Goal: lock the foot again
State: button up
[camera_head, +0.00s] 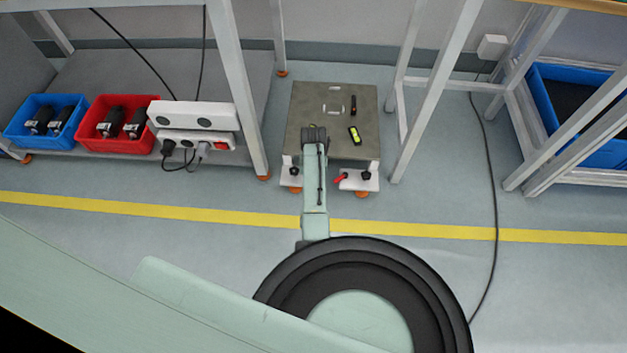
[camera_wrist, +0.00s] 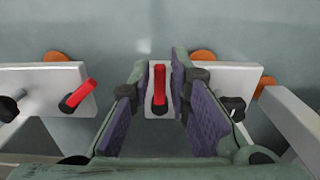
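A low cart with a grey top (camera_head: 305,100) stands ahead in the head view, on white foot plates with orange casters. One red foot lever (camera_head: 340,178) shows at its front right; the front left foot is partly behind my arm. In the wrist view, a red lever (camera_wrist: 159,88) points straight up the picture on a white plate (camera_wrist: 215,78). My gripper (camera_wrist: 161,75), also in the head view (camera_head: 315,138), is open with its purple pads on either side of this lever, small gaps showing. A second red lever (camera_wrist: 77,95) sits tilted on the left plate (camera_wrist: 35,78).
Black knobs (camera_wrist: 235,107) stand on the plates. Table legs (camera_head: 245,110) flank the cart on both sides. Blue (camera_head: 18,137) and red (camera_head: 92,143) bins and a white power unit (camera_head: 190,116) are at left. A cable (camera_head: 492,200) lies on the floor at right.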

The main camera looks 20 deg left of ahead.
grip_shut()
jog(key=shift+d, duration=0.1)
jog(key=shift+w+d+n+p, duration=0.45)
jog(key=shift+n+p, duration=0.05)
jog(key=shift+n, duration=1.15)
jog(key=shift+w+d+n+p, duration=0.4)
jog(key=shift+d+n+p, duration=0.1)
jog(key=shift+n, duration=1.1)
jog(key=shift+w+d+n+p, duration=0.45)
jog(key=shift+n, duration=1.2)
jog(key=shift+o, duration=1.9)
grip_release()
